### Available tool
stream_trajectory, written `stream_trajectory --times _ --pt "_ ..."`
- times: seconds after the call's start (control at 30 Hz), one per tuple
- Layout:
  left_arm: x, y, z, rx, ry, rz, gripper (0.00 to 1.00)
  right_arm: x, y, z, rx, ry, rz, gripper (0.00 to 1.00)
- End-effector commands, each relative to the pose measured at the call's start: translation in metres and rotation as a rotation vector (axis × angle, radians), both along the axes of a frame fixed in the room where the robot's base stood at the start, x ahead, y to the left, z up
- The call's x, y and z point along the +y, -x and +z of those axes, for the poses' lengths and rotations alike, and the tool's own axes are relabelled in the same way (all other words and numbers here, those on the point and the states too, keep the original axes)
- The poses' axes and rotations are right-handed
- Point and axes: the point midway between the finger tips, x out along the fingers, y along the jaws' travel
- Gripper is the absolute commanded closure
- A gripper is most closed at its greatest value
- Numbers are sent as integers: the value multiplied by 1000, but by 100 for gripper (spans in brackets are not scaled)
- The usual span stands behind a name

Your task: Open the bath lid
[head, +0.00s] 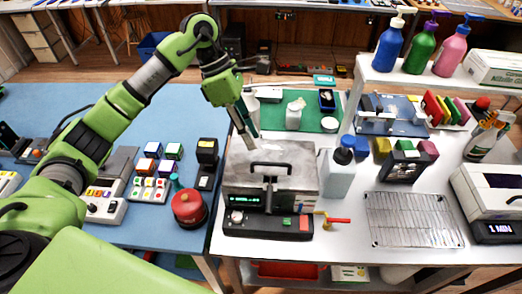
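The bath (246,203) is a grey box with a dark front panel, a green lit display and a red switch, standing near the left edge of the white table. Its grey metal lid (297,158) lies flat over the top, closed. A black bar handle (270,166) stands on the lid. My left gripper (248,140) points down just behind the lid's back left part, short of the handle and holding nothing that I can see. Its fingers are seen nearly edge-on, so their gap is unclear. My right gripper is not in view.
A red round button (188,207) is on the blue table to the left. A wire rack (412,219) lies further right.

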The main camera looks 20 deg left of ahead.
Motion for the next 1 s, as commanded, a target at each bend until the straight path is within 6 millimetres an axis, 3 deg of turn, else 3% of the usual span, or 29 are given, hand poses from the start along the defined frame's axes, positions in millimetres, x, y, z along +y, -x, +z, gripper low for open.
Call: stream_trajectory --times 0.2,0.4,0.77,0.87,1.0 --pt "-19 4 -37 4 3 -3 75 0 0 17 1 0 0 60" --pt "-28 5 -58 1 3 0 75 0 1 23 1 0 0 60" --pt "-30 5 -64 -1 2 -1 75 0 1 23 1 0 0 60" --pt "-30 5 -64 -1 2 -1 99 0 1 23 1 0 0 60" --pt "-30 5 -64 -1 2 -1 100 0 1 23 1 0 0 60"
